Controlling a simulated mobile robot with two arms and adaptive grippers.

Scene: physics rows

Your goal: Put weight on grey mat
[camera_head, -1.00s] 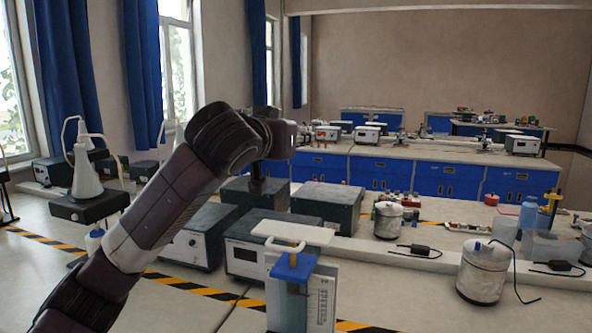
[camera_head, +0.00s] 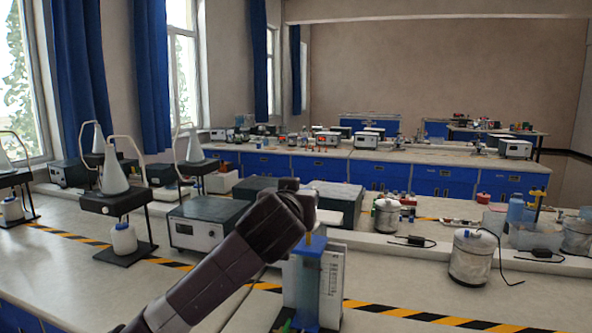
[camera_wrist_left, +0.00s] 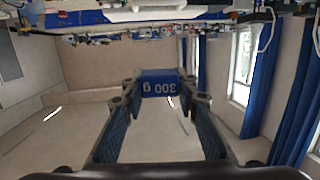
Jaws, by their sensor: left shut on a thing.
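My left gripper (camera_wrist_left: 161,92) is shut on a blue weight (camera_wrist_left: 158,84) in the left wrist view. I cannot pick out a grey mat in either view. My right gripper is not in view.
A blue stand with a white scale panel (camera_head: 331,288) stands close to my arm. Instrument boxes (camera_head: 195,233) and flask stands (camera_head: 115,183) are to the left. A white canister (camera_head: 473,258) is to the right. Striped tape (camera_head: 420,314) crosses the pale bench, which has bare patches.

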